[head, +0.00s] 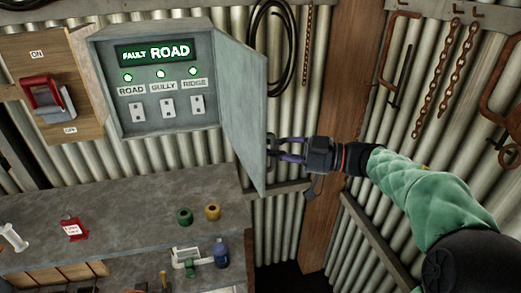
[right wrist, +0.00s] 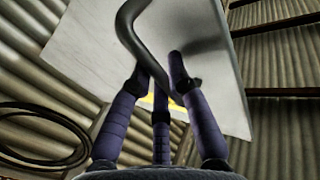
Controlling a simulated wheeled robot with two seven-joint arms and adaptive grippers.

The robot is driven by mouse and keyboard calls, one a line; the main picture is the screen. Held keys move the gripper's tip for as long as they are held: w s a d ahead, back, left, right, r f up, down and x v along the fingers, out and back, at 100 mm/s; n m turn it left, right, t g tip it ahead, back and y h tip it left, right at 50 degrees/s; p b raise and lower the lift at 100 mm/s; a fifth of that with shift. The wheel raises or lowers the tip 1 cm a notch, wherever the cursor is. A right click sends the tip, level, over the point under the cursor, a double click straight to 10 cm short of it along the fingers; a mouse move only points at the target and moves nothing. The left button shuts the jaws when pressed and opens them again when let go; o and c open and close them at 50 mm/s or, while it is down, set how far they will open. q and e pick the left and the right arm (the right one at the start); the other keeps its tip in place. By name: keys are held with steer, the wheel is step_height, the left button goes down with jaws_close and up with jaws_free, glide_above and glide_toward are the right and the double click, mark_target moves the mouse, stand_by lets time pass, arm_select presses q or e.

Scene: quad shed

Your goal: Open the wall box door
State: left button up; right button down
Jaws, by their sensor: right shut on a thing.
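The grey wall box (head: 112,92) hangs on the corrugated wall in the head view. Its door (head: 241,100) stands open, swung out on the box's right side, so the inside shows. Inside are a lit display reading FAULT ROAD (head: 156,53), three green lamps and three switches labelled ROAD, GULLY and RIDGE. My right gripper (head: 280,150) is at the door's free edge, on its outer face. In the right wrist view its purple fingers (right wrist: 163,85) are shut on the dark curved door handle (right wrist: 132,30), with the pale door panel (right wrist: 90,45) behind. My left gripper is not in view.
A red-handled ON/OFF switch (head: 48,97) is left of the box. A wooden post (head: 340,120), coiled cable and hanging chains are on the right.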

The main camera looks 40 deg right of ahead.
steer(key=shift+d+r, duration=0.1)
stand_by(0.4)
steer(key=c, duration=1.1)
jaws_free()
steer(key=shift+w, duration=0.1)
steer(key=shift+c, duration=0.2)
steer(key=v, duration=1.2)
steer(key=shift+w, duration=0.1)
